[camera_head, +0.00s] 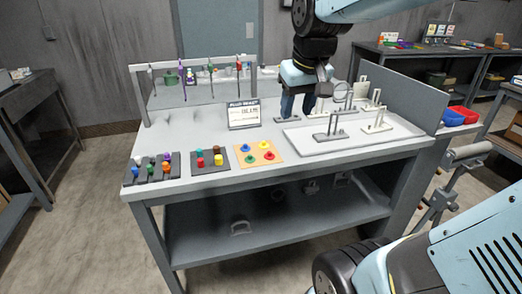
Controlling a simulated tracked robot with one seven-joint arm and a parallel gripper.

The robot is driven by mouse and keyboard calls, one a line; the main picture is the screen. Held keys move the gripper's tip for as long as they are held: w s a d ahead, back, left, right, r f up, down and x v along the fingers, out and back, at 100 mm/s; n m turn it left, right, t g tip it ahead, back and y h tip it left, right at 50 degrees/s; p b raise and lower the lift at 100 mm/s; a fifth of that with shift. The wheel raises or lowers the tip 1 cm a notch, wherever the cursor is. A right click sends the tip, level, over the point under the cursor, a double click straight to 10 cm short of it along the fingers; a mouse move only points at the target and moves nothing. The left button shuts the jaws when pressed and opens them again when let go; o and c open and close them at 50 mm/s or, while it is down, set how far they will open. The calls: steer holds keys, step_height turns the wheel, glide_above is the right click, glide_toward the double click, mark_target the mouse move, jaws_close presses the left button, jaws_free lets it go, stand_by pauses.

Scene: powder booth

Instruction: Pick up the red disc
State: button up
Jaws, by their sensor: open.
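A tan board (258,152) lies near the front edge of the table and carries small coloured pieces. The red disc (269,156) sits at its front right, with a yellow disc (265,146) behind it, a green disc (249,158) to its left and a blue disc (246,147) at the back left. My gripper (298,106) points down over the rear middle of the table, behind and to the right of the tan board. It is open, its dark fingers apart, with nothing visible between them.
Two dark boards with coloured pieces (209,160) (152,168) lie left of the tan board. A small sign (243,114) and a hanging rack (198,90) stand behind. A white tray (352,143) with upright frames lies right. A grey panel (400,93) bounds the right end.

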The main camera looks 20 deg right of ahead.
steer(key=w+f+n+g, duration=0.15)
steer(key=w+f, duration=0.25)
steer(key=w, duration=0.7)
steer(key=g, duration=0.2)
glide_above(270, 154)
step_height(270, 154, down, 7)
steer(key=shift+n, duration=0.25)
steer(key=f, duration=0.8)
steer(key=shift+w+a, duration=0.3)
steer(key=shift+w, duration=0.05)
steer(key=f, duration=0.4)
steer(key=shift+w+d, duration=0.1)
steer(key=shift+d, duration=0.25)
steer(key=shift+f, duration=0.6)
jaws_close()
